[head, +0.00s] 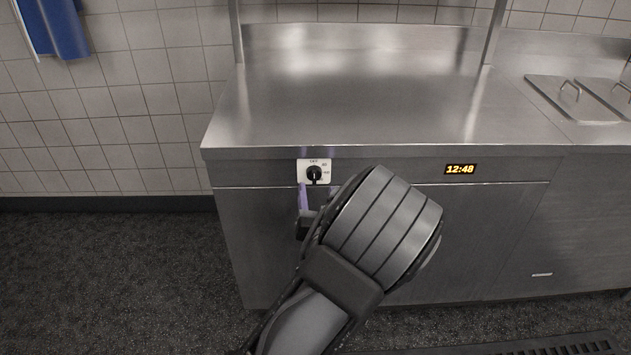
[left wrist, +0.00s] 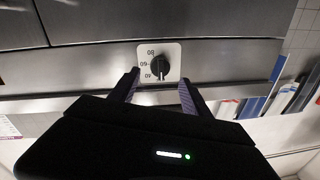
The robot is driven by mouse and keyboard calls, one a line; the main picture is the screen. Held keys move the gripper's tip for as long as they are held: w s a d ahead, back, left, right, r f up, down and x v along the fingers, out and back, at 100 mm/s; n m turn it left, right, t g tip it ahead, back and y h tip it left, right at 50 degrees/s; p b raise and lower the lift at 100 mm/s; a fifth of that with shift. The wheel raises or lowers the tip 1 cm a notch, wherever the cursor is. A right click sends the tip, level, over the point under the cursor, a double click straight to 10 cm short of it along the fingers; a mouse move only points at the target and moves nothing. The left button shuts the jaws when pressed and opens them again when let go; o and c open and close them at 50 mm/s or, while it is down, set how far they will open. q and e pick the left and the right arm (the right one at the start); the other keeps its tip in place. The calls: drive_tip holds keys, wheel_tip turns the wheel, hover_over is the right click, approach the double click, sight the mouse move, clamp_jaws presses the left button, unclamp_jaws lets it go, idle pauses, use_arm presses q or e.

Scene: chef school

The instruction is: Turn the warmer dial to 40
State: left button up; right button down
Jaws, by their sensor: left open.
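The warmer dial (head: 314,174) is a black round knob on a white plate (head: 303,166) on the front of the steel counter. In the left wrist view the knob (left wrist: 160,66) lies ahead of the fingers, and the numbers 80, 60 and 40 appear on its plate, turned over. I cannot tell for certain which mark the knob points to. My left gripper (left wrist: 158,84) is open, its two purple-lined fingers spread to either side below the dial, not closed on it. In the head view the left gripper (head: 314,194) is just under the dial, partly hidden by its wrist. My right gripper is not in view.
The steel counter (head: 370,95) has a clear top. A display (head: 460,169) reading 12:48 sits right of the dial. Lidded pans (head: 570,98) are at the right. A blue item (head: 62,28) hangs on the tiled wall. Dark floor (head: 110,260) is open at left.

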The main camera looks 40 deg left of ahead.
sight(315, 179)
use_arm(q)
drive_tip(key=x, duration=0.5)
clamp_jaws()
idle(0.6)
